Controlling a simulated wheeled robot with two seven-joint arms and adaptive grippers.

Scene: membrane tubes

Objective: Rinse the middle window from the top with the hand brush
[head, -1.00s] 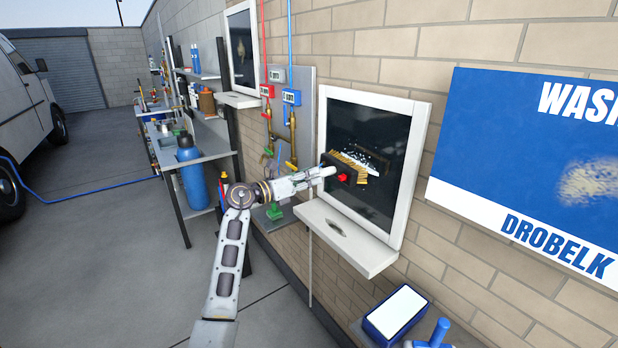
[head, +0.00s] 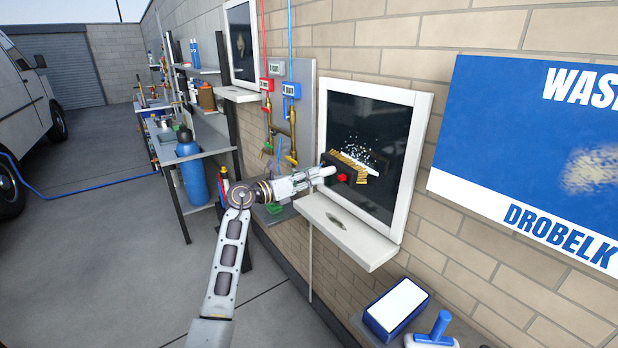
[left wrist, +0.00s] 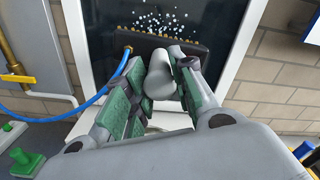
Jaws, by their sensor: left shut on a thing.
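The middle window (head: 372,120) is a dark pane in a white frame on the brick wall, with a white sill (head: 346,238) below. My left gripper (head: 318,177) is shut on the handle of the hand brush (head: 333,168), which has a dark head, tan bristles and a red knob. The brush is at the lower middle of the pane. White droplets or specks show on the glass just above it. In the left wrist view, the gripper (left wrist: 160,75) closes around the grey handle (left wrist: 160,78), with the dark brush head (left wrist: 150,44) beyond. My right gripper is not in view.
Red and blue pipes with valves (head: 290,92) run down a grey panel left of the window. A blue hose (left wrist: 95,105) passes close to my gripper. A blue and white sponge-like block (head: 396,306) and a blue-handled tool (head: 434,330) lie below right.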

